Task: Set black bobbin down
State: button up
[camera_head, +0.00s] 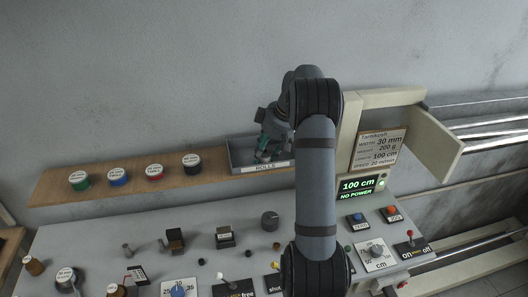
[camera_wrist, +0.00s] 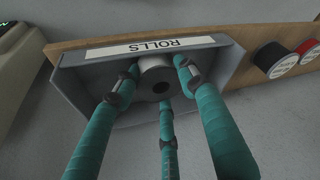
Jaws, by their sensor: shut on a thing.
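My gripper (camera_head: 264,150) has teal fingers and reaches down into the grey tray (camera_head: 238,156) marked ROLLS. In the wrist view its three fingers (camera_wrist: 156,82) close around a grey roll (camera_wrist: 157,69) with a dark hole in its end. The roll is inside the tray (camera_wrist: 92,72) beside its labelled wall; I cannot tell whether it touches the floor. A black bobbin (camera_head: 192,161) with a white label stands on the wooden shelf, left of the tray and apart from my gripper. It also shows in the wrist view (camera_wrist: 270,57).
Red (camera_head: 155,174), blue (camera_head: 118,178) and green (camera_head: 80,181) bobbins stand along the wooden shelf (camera_head: 55,185). A control panel with knobs and buttons lies in front. A display (camera_head: 358,187) reading "100 cm, NO POWER" and an open cream cabinet door (camera_head: 433,145) are right of the tray.

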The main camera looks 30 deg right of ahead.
jog(key=o, duration=1)
jog(key=v, duration=1.2)
jog(key=shift+r+b, duration=0.1)
jog(key=shift+b, duration=0.25)
